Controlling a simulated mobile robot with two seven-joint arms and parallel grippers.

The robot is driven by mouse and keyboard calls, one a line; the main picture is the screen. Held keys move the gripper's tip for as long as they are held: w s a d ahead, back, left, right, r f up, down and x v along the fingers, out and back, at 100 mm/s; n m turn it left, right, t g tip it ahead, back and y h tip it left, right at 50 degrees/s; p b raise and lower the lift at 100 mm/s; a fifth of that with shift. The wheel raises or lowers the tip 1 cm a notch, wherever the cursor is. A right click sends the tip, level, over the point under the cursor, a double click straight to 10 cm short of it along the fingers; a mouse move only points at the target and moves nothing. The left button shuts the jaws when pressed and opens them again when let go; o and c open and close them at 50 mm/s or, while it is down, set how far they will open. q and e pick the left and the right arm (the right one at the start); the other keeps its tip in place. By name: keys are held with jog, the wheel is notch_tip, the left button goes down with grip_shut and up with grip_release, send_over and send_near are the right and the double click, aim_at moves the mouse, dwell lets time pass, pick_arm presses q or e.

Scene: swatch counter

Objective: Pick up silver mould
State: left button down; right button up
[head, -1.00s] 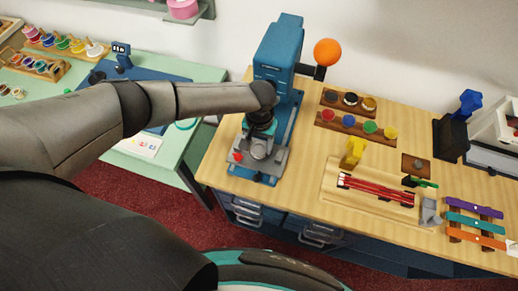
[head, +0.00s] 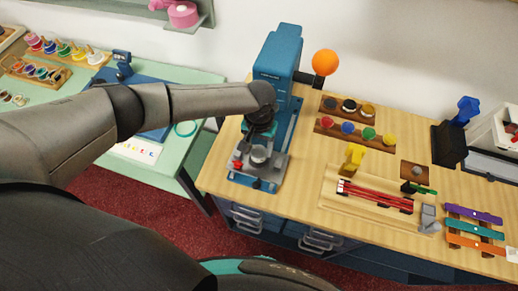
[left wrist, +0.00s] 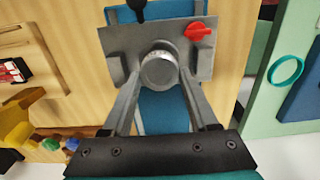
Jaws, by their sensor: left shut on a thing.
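The silver mould (head: 260,156) is a small round metal cup at the grey bed plate (head: 273,172) of the blue press (head: 279,62). It also shows in the left wrist view (left wrist: 159,71) between my two finger tips. My left gripper (head: 259,150) reaches down in front of the press, and its fingers (left wrist: 160,75) are shut on the mould's sides. I cannot tell whether the mould touches the plate or is just above it. My right gripper is not in view.
A red knob (left wrist: 199,31) sits on the bed plate beside the mould. An orange ball (head: 325,62) sticks out right of the press. Pot racks (head: 346,130), a yellow clamp (head: 353,157) and coloured strips (head: 474,229) stand to the right. A green table (head: 205,78) is left.

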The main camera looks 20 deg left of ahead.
aim_at(259, 151)
pick_arm(q)
notch_tip(259, 151, up, 18)
jog(key=p, duration=0.1)
jog(key=shift+f, duration=0.2)
jog(key=shift+f, duration=0.1)
dwell(0.6)
jog(key=s+a+f+b, duration=0.4)
jog(key=s+f+b, duration=0.2)
jog(key=b, duration=1.4)
jog(key=shift+f, duration=0.8)
